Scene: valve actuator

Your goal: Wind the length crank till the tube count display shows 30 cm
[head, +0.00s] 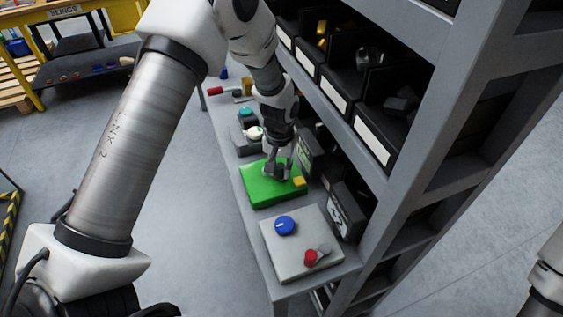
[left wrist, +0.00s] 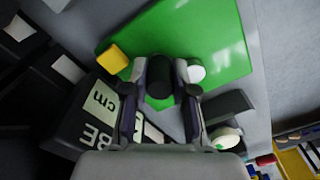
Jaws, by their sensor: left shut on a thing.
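A green panel (head: 260,195) lies on the narrow grey bench. A yellow knob (head: 299,182) stands on it. My left gripper (head: 277,172) reaches down over the panel. In the left wrist view the left gripper (left wrist: 160,85) is shut on a dark cylindrical grip (left wrist: 160,77), likely the crank's handle. A white round part (left wrist: 194,72) is right beside it, and the yellow knob (left wrist: 112,58) is to the left. A display box (left wrist: 98,115) beside the panel shows "cm" and part of a word ending "BE". Its number is not readable. My right gripper is out of view.
A grey panel with a blue knob (head: 285,226) and a red-handled part (head: 311,258) is on the near side. A box with a pale button (head: 254,132) is beyond. Shelves with black bins (head: 340,88) rise along the right.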

